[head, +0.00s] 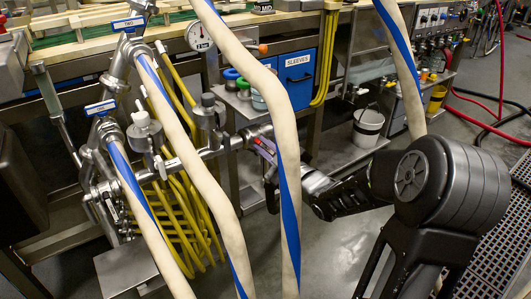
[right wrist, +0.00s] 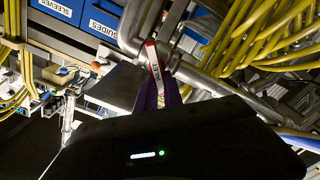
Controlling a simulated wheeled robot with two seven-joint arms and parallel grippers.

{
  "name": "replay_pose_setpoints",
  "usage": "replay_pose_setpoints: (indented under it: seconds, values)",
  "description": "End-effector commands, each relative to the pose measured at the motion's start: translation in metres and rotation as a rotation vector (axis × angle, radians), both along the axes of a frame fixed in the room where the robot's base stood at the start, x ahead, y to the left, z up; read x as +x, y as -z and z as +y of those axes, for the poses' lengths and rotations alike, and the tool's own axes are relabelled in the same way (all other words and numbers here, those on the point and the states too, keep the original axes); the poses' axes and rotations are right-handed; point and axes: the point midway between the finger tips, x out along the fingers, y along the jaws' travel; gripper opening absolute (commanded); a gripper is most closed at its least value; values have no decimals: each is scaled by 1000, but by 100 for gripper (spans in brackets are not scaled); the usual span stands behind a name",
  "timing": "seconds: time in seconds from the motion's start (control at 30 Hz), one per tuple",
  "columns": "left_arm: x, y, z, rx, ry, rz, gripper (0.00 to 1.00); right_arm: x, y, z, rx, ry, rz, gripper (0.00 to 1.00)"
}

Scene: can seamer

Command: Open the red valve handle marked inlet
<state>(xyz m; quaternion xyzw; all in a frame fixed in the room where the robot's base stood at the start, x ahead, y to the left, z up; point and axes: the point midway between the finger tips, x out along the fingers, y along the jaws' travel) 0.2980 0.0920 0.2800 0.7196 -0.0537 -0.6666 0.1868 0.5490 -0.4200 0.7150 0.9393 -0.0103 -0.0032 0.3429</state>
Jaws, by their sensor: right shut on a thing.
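The red valve handle marked inlet shows in the right wrist view (right wrist: 154,62) as a narrow lever with a red edge and a white "INLET" label. It stands up from between the purple fingers of my right gripper (right wrist: 160,92), which is shut on it. In the head view the right gripper (head: 267,152) reaches in from the right to the horizontal steel pipe (head: 210,153). There the pale hose partly hides the spot, and the handle is hard to make out. My left gripper is in neither view.
Thick pale hoses with blue stripes (head: 228,222) hang in front of the pipework. Yellow hoses (head: 190,222) bunch below the pipe. A pressure gauge (head: 199,37), a blue "SLEEVES" bin (head: 297,76) and a white bucket (head: 368,127) stand behind. Floor is open at lower centre.

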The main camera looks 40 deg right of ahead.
Motion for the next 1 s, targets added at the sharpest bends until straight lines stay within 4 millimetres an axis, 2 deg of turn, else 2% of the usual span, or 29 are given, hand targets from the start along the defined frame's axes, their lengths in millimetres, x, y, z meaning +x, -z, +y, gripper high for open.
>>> replay_pose_setpoints:
  seconds: [0.03, 0.2, 0.63, 0.67, 0.7, 0.9, 1.0]
  values:
    - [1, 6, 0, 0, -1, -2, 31, 0, 4, 0, -21, 1, 3, 0]
    - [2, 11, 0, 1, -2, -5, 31, 0, 3, 1, -71, 1, 4, 0]
    - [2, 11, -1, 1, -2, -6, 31, 0, 3, 1, -86, 1, 6, 0]
    - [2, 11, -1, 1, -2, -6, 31, 0, 3, 1, -86, 1, 6, 12]
    - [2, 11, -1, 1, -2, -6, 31, 0, 3, 1, -86, 1, 6, 15]
    - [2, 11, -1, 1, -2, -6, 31, 0, 2, 1, -86, 1, 5, 32]
    - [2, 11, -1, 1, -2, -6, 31, 0, 2, 1, -86, 1, 4, 33]
